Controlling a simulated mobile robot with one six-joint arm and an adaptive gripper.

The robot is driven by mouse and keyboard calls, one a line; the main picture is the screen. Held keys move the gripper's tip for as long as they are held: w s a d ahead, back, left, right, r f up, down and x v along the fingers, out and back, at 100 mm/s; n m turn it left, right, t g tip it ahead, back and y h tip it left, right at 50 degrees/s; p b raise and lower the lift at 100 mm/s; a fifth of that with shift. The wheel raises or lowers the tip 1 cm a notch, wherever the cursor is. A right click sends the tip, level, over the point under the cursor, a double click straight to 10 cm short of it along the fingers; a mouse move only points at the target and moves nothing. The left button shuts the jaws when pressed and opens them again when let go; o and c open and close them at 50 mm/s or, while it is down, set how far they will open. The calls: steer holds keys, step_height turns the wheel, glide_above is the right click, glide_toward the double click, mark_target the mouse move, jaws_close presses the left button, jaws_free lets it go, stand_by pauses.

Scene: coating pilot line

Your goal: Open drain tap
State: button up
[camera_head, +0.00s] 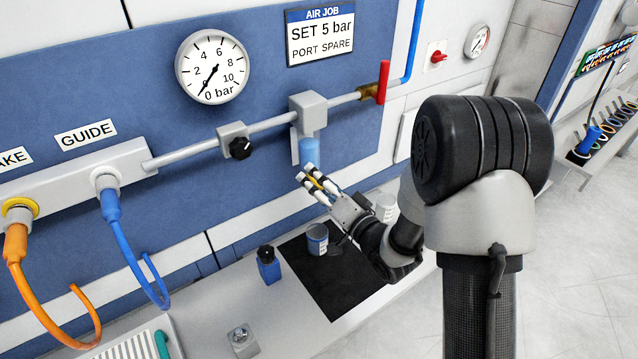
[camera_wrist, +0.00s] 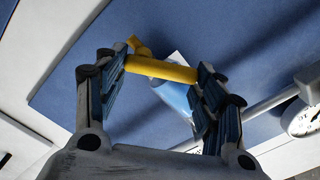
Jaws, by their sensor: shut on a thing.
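The drain tap (camera_wrist: 162,69) is a yellow bar with a small yellow knob at its left end in the wrist view. It lies crosswise between the two fingers of my gripper (camera_wrist: 157,64), which is shut on it. The light-blue bowl (camera_wrist: 176,97) shows just behind the tap. In the head view my gripper (camera_head: 307,172) is just below the blue bowl (camera_head: 309,151) of the grey filter unit (camera_head: 308,110). A little yellow shows between the fingers there, and the fingers hide most of the tap.
A red-handled brass valve (camera_head: 370,91) is on the pipe to the right. A gauge (camera_head: 212,67) points near 0, above a black knob (camera_head: 240,148). A blue-and-white cup (camera_head: 317,239) stands on a black mat (camera_head: 328,283) below. A dark-blue bottle (camera_head: 268,265) is beside it.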

steer(key=o, duration=1.1)
steer(key=shift+c, duration=0.2)
steer(key=v, duration=1.2)
steer(key=shift+w, duration=0.1)
steer(key=shift+c, duration=0.5)
